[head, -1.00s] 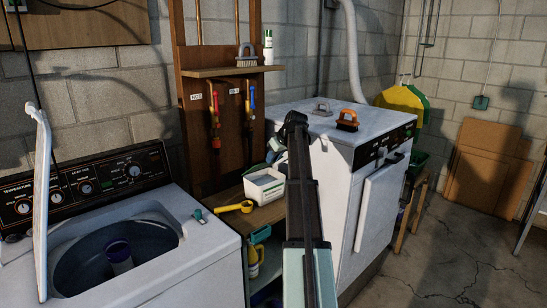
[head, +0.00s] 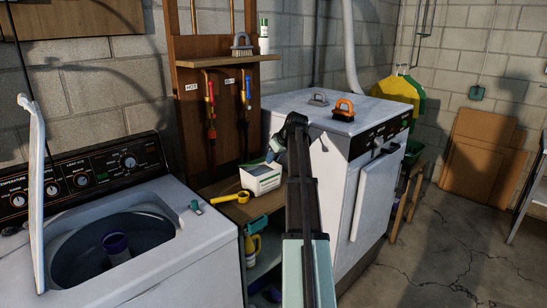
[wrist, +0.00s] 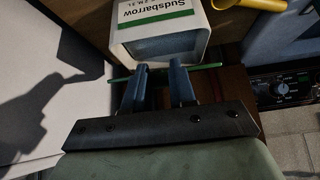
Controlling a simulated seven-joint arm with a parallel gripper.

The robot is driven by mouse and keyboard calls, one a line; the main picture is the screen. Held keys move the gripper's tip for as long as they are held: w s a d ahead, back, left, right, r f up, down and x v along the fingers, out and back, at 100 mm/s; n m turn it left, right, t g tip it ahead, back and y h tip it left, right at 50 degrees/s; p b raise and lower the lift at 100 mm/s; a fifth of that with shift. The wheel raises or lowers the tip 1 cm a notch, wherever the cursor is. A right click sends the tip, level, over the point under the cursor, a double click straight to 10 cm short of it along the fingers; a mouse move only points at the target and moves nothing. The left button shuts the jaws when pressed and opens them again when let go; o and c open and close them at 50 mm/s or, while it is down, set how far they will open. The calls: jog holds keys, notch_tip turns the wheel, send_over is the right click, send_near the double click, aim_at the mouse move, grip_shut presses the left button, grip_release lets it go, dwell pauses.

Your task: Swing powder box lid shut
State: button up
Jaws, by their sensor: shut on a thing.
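The powder box (head: 263,181) is white with green print and stands on the wooden shelf between the washer and the white cabinet-like appliance. A thin green strip (wrist: 207,67), which looks like the lid's edge seen side-on, crosses at my fingertips. My gripper (head: 272,153) is just above and behind the box. In the wrist view its two blue fingers (wrist: 162,80) are shut on what seems to be the lid; the contact is partly hidden.
A yellow scoop (head: 229,197) lies left of the box. The open washer (head: 120,245) is at the left. The white appliance (head: 335,150) is close to my arm's right. A tool board (head: 218,110) stands behind.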

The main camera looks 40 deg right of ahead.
jog(key=shift+s+f, duration=0.1)
jog(key=shift+f, duration=0.05)
jog(key=shift+s+f, duration=0.3)
jog(key=shift+f, duration=0.65)
jog(key=shift+s+f, duration=0.3)
jog(key=shift+f, duration=0.65)
jog(key=shift+s+f, duration=0.1)
jog(key=shift+f, duration=0.6)
jog(key=o, duration=0.4)
jog(key=shift+f, duration=0.1)
jog(key=shift+c, duration=0.2)
jog(key=o, duration=0.6)
jog(key=shift+c, duration=0.2)
jog(key=v, duration=1.4)
